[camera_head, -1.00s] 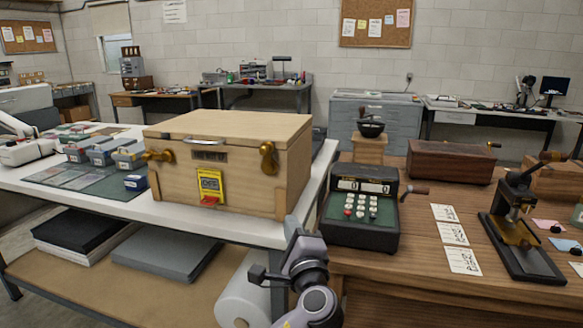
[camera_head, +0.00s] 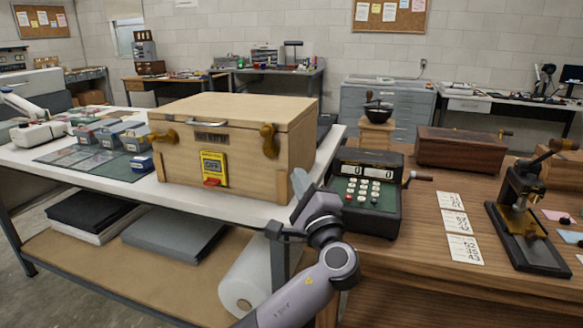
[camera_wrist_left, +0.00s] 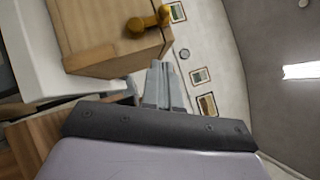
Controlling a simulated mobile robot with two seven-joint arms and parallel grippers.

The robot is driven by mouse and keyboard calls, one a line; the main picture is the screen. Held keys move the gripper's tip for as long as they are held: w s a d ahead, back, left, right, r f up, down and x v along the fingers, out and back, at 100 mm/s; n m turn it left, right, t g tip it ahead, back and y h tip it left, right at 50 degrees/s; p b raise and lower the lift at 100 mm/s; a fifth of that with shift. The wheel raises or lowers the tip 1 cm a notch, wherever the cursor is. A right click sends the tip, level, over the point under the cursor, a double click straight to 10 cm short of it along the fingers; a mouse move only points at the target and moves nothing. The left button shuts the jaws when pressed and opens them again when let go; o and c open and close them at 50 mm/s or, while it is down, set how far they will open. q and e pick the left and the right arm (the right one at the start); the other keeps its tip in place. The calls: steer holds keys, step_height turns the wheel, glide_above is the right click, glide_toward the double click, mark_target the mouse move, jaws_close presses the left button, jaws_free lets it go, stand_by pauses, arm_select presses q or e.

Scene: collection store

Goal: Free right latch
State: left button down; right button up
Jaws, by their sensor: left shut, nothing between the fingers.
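A light wooden crate (camera_head: 232,110) stands on the white table, lid down. Its right latch (camera_head: 269,141) is brass and stands upright on the front near the right edge. The left latch (camera_head: 164,137) lies more sideways. My left gripper (camera_head: 299,180) is shut and empty, in front of the crate's lower right corner, below and right of the right latch and apart from it. In the left wrist view the shut fingers (camera_wrist_left: 165,82) point past the crate edge (camera_wrist_left: 115,55), with a brass latch (camera_wrist_left: 148,21) above them. My right gripper is not in view.
A yellow label panel with a red part (camera_head: 213,168) sits on the crate front. A dark keyed register (camera_head: 366,193) stands close right of my left gripper on the wooden table (camera_head: 420,275). Small grey boxes (camera_head: 103,135) stand left of the crate.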

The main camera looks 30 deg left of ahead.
arm_select(q)
steer(key=p, duration=0.1)
glide_toward(270, 132)
steer(key=w, duration=0.3)
steer(key=a, duration=0.1)
steer(key=a+r+p, duration=0.1)
steer(key=shift+a, duration=0.25)
steer(key=shift+a+r, duration=0.2)
steer(key=shift+a, duration=0.3)
